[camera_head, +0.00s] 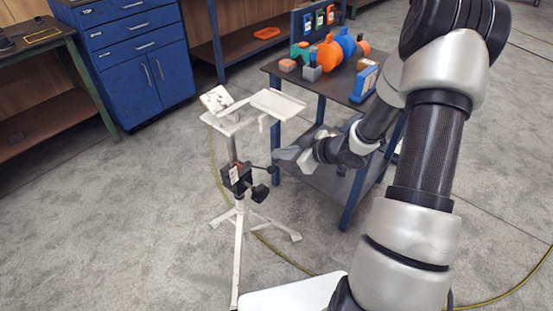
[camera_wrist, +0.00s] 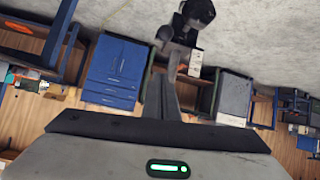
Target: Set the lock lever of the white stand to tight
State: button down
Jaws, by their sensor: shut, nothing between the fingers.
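The white stand (camera_head: 239,232) stands upright on splayed legs on the floor, left of my arm. A black clamp block (camera_head: 237,178) sits on its column, with a small red mark near the top. Two black knobbed parts stick out to the right of the block, an upper one (camera_head: 271,169) and a lower one (camera_head: 260,193); I cannot tell for sure which is the lock lever or how it is set. My gripper (camera_head: 280,155) is shut and empty, its tips close to the upper knob; contact cannot be told. In the wrist view, a black knob (camera_wrist: 198,12) shows just beyond the fingertips.
The stand's white top plates (camera_head: 275,103) spread above the clamp. A dark blue-legged table (camera_head: 345,83) with orange, blue and green parts stands behind my gripper. A blue drawer cabinet (camera_head: 135,60) is at the back left. A yellow cable (camera_head: 285,258) crosses the floor.

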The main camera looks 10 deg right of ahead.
aim_at(272, 167)
jog(key=w+a+f+b, duration=0.1)
jog(key=f, duration=0.1)
jog(key=w+a+f+b, duration=0.1)
jog(key=f, duration=0.1)
jog(key=w+a+f+b, duration=0.1)
jog(key=w+f, duration=0.1)
jog(key=f, duration=0.1)
jog(key=shift+s+d+f+b, duration=0.15)
jog(key=shift+d+f+b, duration=0.05)
jog(key=shift+d+b, duration=0.1)
dwell(0.3)
